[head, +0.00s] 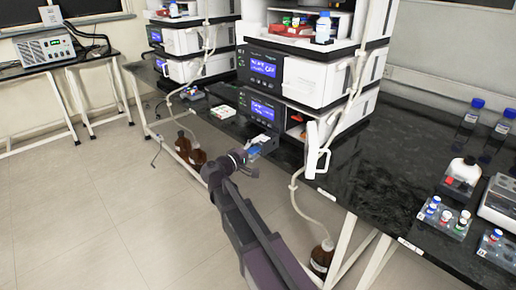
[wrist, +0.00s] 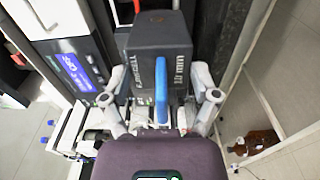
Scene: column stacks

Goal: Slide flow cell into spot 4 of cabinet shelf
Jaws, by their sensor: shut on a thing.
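My gripper (head: 246,163) is at the front edge of the black bench, beside the lower units of the middle instrument stack. In the wrist view my gripper (wrist: 160,112) has its fingers on both sides of the flow cell (wrist: 150,45), a dark grey block with white lettering and a blue strip. It is shut on the flow cell, and the fingers hide part of its near end. In the head view the flow cell (head: 267,143) is small, just beyond the gripper. Spot 4 cannot be made out.
Brown bottles (head: 190,150) stand below the bench edge. A white box (head: 223,112) lies on the bench to the left. Vial racks (head: 443,216) stand far right, with clear bench between.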

